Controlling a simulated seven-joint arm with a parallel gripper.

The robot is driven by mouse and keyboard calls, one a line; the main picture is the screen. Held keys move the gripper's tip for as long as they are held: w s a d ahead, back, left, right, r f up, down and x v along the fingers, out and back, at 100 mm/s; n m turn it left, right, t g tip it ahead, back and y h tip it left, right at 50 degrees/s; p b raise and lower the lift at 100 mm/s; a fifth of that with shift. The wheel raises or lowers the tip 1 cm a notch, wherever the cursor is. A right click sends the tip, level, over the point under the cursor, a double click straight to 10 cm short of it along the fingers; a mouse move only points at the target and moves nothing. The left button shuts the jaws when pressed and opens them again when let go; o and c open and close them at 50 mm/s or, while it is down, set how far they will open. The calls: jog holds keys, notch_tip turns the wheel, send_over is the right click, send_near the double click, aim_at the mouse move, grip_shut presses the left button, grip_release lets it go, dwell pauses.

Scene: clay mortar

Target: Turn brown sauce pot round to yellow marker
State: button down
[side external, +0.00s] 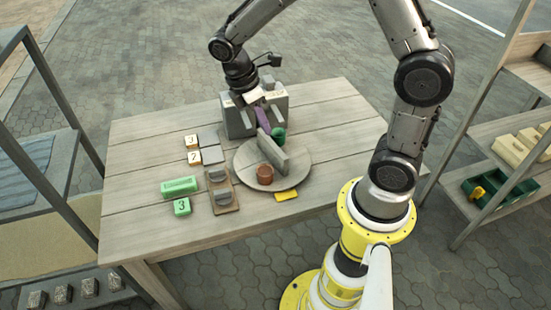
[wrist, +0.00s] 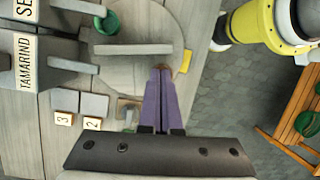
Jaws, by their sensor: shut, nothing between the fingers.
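The brown sauce pot (side external: 265,174) stands on the near left part of a round grey turntable (side external: 300,170). An upright grey divider (side external: 271,151) crosses the turntable; a green pot (side external: 278,133) is on its far side. The yellow marker (side external: 287,195) lies on the table at the turntable's near edge, a little right of the brown pot. My gripper (side external: 263,118), with purple fingers, is shut and empty near the divider's far end.
Grey labelled boxes (wrist: 22,62), one reading TAMARIND, stand at the table's back. Number tiles (side external: 194,157), a green block (side external: 180,187) and a wooden tray (side external: 225,205) with grey pieces lie left of the turntable. The table's right side is clear. Shelves stand both sides.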

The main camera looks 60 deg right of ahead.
jog(key=a+h, duration=0.1)
jog(key=a, duration=0.6)
jog(key=n, duration=0.1)
send_near(273, 172)
jog(key=f, duration=0.4)
jog(key=shift+s+d+f, duration=0.1)
jog(key=shift+s+f, duration=0.3)
jog(key=d, duration=0.1)
jog(key=s+d, duration=0.1)
jog(key=shift+s+d, duration=0.3)
jog(key=shift+d, duration=0.05)
jog(key=shift+s+d, duration=0.2)
jog(key=shift+d, duration=0.15)
